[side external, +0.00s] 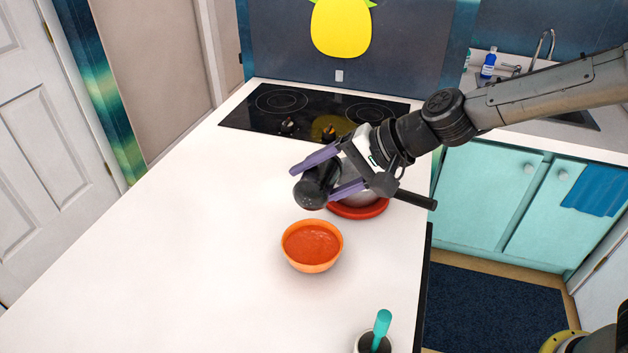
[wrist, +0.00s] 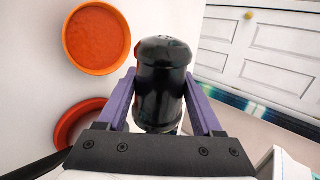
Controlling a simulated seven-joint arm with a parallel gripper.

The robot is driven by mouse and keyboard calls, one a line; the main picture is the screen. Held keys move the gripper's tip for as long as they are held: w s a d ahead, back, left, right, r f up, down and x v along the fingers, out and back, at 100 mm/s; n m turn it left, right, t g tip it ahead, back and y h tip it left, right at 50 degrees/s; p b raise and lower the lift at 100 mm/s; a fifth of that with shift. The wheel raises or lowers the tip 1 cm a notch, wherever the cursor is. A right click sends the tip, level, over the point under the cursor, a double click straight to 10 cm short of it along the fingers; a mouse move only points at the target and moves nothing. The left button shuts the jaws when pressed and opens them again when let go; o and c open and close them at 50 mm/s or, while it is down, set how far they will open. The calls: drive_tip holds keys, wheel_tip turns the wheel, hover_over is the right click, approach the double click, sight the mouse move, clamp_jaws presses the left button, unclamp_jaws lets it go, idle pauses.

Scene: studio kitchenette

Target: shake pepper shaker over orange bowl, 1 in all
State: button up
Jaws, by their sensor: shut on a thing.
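The black pepper shaker (side external: 316,186) is held between the purple fingers of my gripper (side external: 326,174). In the wrist view the shaker (wrist: 163,85) fills the space between the fingers (wrist: 162,105), with its holed top away from the palm. In the side view it is tilted well over, above the counter. The orange bowl (side external: 312,246) stands on the white counter, holding red-orange contents. It shows at the upper left of the wrist view (wrist: 126,42). The shaker is apart from the bowl, behind it in the side view, and does not appear directly over it.
A red dish (side external: 362,211) lies partly hidden under my gripper, with a pan-like thing and dark handle (side external: 416,200) there. A black cooktop (side external: 300,112) is behind. The counter's left is clear.

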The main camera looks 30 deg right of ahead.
drive_tip(key=shift+w+d+n+t+h, duration=0.15)
drive_tip(key=shift+n+t+h, duration=0.3)
drive_tip(key=shift+t+h, duration=0.1)
drive_tip(key=shift+w+d+n+t+h, duration=0.1)
drive_tip(key=shift+n+t+h, duration=0.35)
drive_tip(key=shift+t, duration=0.1)
drive_tip(key=shift+w+d+r+n+t+h, duration=0.1)
drive_tip(key=shift+n+t+h, duration=0.35)
drive_tip(key=shift+t, duration=0.1)
drive_tip(key=shift+w+d+r+n+t+h, duration=0.1)
drive_tip(key=shift+n+t+h, duration=0.25)
drive_tip(key=shift+n+t, duration=0.15)
drive_tip(key=shift+f, duration=1.65)
drive_tip(key=shift+r, duration=1.65)
